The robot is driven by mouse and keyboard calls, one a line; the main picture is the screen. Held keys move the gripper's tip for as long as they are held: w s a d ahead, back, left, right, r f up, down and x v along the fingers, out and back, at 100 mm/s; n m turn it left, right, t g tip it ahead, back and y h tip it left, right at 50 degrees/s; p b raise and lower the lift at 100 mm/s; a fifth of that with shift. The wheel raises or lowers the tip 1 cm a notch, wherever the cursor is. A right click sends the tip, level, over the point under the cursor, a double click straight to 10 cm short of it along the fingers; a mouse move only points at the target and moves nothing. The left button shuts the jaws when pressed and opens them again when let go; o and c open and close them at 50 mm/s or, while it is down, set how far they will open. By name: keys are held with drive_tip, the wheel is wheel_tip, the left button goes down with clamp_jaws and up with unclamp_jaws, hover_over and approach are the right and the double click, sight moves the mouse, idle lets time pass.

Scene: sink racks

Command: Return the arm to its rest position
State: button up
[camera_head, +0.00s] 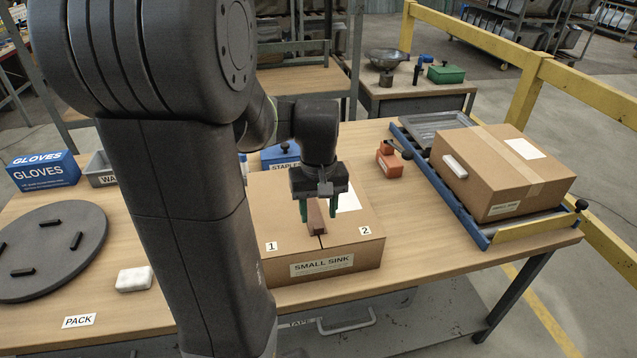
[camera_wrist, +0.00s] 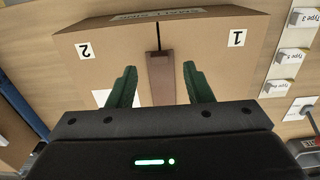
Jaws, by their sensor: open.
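My gripper (camera_head: 318,208) is over the top of the cardboard box labelled SMALL SINK (camera_head: 280,232), near the middle seam. In the wrist view its two green fingers (camera_wrist: 159,85) are spread apart, with a brown strip (camera_wrist: 161,78) showing between them on the box top. The fingers look clear of the strip on both sides. The strip also shows below the gripper in the head view (camera_head: 316,217). The box is closed, with number labels 1 and 2 by its front edge. My arm hides part of the box's left side.
A second carton (camera_head: 500,175) sits on a blue roller rack (camera_head: 443,187) at the right. An orange tool (camera_head: 389,163) lies between the boxes. A dark round turntable (camera_head: 50,250), a white block (camera_head: 134,279) and a GLOVES box (camera_head: 43,172) are at the left. A yellow rail (camera_head: 570,85) runs behind.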

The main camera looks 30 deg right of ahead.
sight(318, 228)
wheel_tip(318, 228, up, 9)
idle(0.5)
wheel_tip(318, 228, down, 14)
drive_tip(key=shift+r, duration=0.25)
drive_tip(key=shift+r, duration=0.1)
idle(0.5)
